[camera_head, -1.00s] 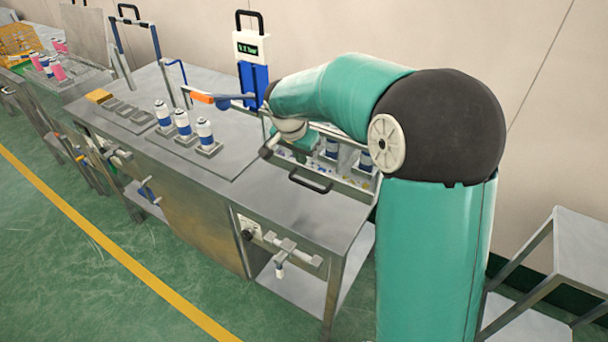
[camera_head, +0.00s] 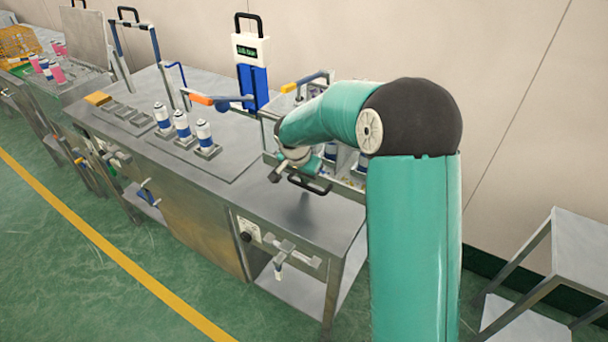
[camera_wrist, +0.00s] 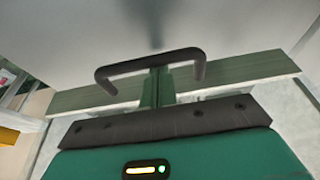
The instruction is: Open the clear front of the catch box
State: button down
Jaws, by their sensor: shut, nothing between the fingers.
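The catch box, a metal-framed case on the right end of the bench, is partly hidden behind my arm; its frame shows (camera_head: 347,188), with blue-and-white cans (camera_head: 363,162) inside. In the wrist view the handle (camera_wrist: 118,69) stands across the picture's middle. My gripper (camera_wrist: 155,76) is shut and empty, its green fingers at the middle of the handle's bar. I cannot tell whether they touch it. In the head view the fingertips are hidden by my wrist. The front looks shut.
Several cans (camera_head: 182,126) stand in holders on the bench (camera_head: 240,190). A blue-and-white post with a display (camera_head: 251,50) stands behind, beside an orange-ended lever (camera_head: 200,99). A metal stand (camera_head: 560,260) is at the right. The green floor in front is clear.

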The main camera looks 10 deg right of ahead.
jog(key=shift+s+a, duration=0.1)
jog(key=s+a, duration=1.3)
dwell(0.4)
jog(key=shift+w+r, duration=0.1)
jog(key=shift+r, duration=0.05)
